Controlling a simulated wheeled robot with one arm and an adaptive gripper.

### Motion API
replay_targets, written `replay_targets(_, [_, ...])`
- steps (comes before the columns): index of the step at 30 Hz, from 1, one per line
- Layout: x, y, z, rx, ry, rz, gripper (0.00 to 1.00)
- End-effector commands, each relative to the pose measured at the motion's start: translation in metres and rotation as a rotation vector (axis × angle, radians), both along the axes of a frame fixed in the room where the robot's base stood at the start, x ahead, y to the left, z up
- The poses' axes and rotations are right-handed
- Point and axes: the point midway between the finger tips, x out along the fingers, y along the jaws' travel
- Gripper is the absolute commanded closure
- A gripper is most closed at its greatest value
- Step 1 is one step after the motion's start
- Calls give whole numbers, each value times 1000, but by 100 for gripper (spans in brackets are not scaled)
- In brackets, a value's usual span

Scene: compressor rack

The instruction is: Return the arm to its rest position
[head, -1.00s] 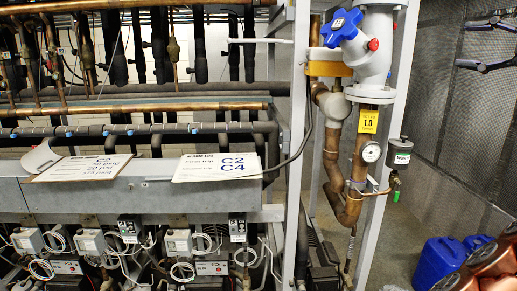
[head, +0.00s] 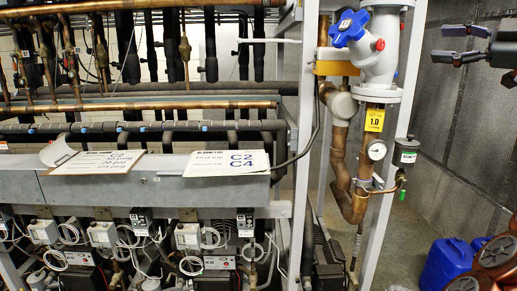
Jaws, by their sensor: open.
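My gripper (head: 443,44) is at the upper right edge of the head view, in front of the dark mesh wall panel. Its dark fingers with bluish-violet pads point left and are spread apart. Nothing is between them. The gripper is clear of the pipework and touches nothing that I can see. The rest of the arm is mostly cut off by the right edge of the picture.
A compressor rack with pipes fills the left and middle. A blue-handled valve (head: 349,28) tops a vertical pipe beside a pressure gauge (head: 377,151). Two signs (head: 228,162) lie on the grey beam. A blue container (head: 447,263) stands on the floor at right.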

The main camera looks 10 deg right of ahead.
Motion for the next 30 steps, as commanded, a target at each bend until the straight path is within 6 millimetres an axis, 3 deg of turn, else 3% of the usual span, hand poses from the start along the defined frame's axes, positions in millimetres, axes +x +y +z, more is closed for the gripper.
replay_targets(8, [35, 70, -23, 239, 290, 113, 40])
replay_targets(15, [50, 143, -64, 367, 583, 155, 40])
replay_targets(23, [41, 222, -125, 429, 906, 126, 40])
replay_targets(30, [9, 283, -199, 430, 1197, 25, 40])
